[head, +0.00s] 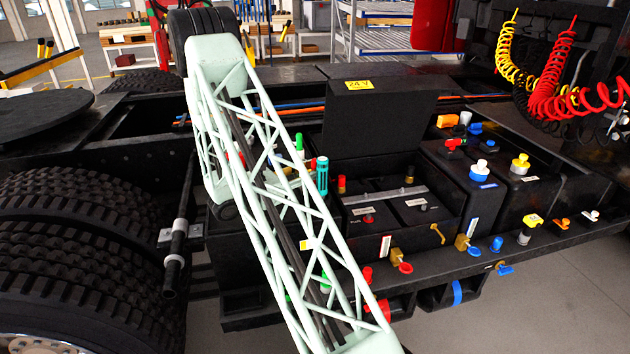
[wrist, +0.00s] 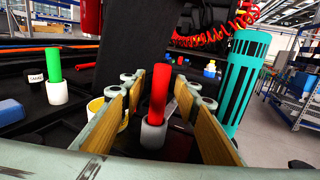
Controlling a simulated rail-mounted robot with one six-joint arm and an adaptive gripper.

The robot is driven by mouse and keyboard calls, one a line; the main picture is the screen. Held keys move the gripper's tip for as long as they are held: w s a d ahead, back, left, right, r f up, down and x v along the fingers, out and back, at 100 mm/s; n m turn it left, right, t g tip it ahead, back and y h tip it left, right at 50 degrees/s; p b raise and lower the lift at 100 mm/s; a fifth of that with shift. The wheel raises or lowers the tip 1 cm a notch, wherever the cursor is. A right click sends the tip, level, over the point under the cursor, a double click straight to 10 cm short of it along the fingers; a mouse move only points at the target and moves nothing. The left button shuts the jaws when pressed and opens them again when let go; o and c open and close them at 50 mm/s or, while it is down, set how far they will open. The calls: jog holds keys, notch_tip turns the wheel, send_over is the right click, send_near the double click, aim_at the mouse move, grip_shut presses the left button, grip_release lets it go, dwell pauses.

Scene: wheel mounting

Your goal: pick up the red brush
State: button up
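The red brush (wrist: 159,92) shows in the wrist view as an upright red stick, tilted slightly, with a pale grey collar at its lower end. My gripper (wrist: 161,84) is open, one tan-padded finger on each side of it. A gap shows between the brush and each finger, so nothing is held. Whether the brush is between the tips or just beyond them I cannot tell. In the head view my pale green lattice arm hides the gripper. A small red upright piece (head: 341,184) shows there right of the arm; I cannot tell if it is the brush.
In the wrist view a green stick (wrist: 54,66) with a white collar stands left, and a large teal ribbed cylinder (wrist: 244,80) stands close on the right. A black upright panel (head: 376,123) rises behind. Battery boxes with coloured caps fill the right side.

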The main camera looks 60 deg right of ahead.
jog(key=shift+c, duration=0.7)
jog(key=c, duration=0.8)
jog(key=shift+r, duration=0.15)
jog(key=shift+r+p, duration=0.5)
jog(key=shift+r, duration=4.4)
